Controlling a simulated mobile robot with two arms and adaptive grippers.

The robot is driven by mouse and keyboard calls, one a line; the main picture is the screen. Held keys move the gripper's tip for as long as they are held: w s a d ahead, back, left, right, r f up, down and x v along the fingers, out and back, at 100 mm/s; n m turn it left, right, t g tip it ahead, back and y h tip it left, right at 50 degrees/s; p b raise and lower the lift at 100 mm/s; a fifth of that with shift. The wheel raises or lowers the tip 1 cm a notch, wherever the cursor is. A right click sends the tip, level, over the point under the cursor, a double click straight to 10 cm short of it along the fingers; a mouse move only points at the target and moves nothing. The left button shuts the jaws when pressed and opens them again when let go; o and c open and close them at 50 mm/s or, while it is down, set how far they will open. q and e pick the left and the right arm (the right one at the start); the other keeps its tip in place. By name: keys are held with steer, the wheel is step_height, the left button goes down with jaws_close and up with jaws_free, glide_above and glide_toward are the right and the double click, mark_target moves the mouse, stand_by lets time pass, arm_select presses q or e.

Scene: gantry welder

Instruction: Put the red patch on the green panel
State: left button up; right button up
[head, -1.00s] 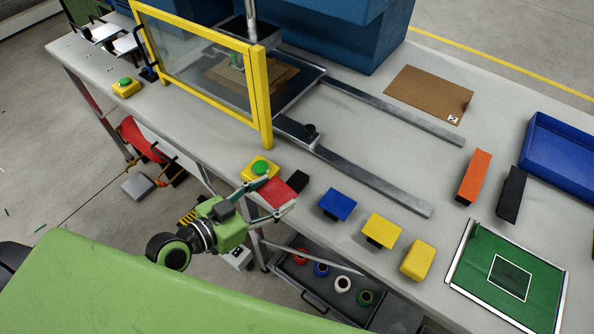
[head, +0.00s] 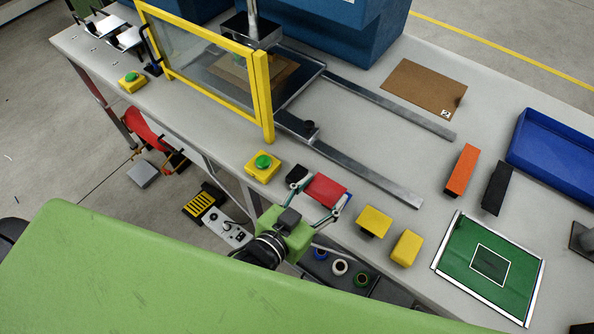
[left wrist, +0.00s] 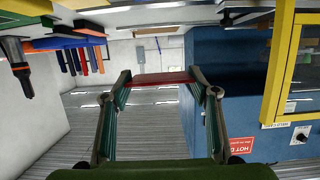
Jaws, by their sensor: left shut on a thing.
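The red patch (head: 325,189) is a flat red piece held between the fingertips of my left gripper (head: 328,201). It is over the front edge of the table, left of the yellow blocks. In the left wrist view the red patch (left wrist: 162,78) spans the gap between both fingers, seen nearly edge-on. The green panel (head: 458,255) lies on the table at the right, with a white-outlined darker square in its middle. The patch is well to the left of the panel, apart from it. I do not see my right gripper.
Two yellow blocks (head: 374,221) (head: 406,247) stand between gripper and panel. An orange block (head: 461,170) and a black block (head: 496,188) stand behind the panel, near a blue tray (head: 517,150). A small black block (head: 297,173) and a green button (head: 263,162) are left of the patch.

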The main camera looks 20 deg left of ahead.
mark_target(294, 177)
arm_select(q)
steer(key=shift+a, duration=0.1)
steer(key=w+a+f+b, duration=0.4)
steer(key=w, duration=0.1)
steer(key=w+a+f+b, duration=0.4)
steer(key=f, duration=0.1)
steer(key=shift+w+a+b, duration=0.35)
steer(key=shift+a+b, duration=0.05)
steer(key=f+b, duration=0.3)
steer(key=shift+w+a, duration=0.3)
steer(key=shift+f+b, duration=0.4)
steer(key=shift+b, duration=0.1)
steer(key=shift+r, duration=0.1)
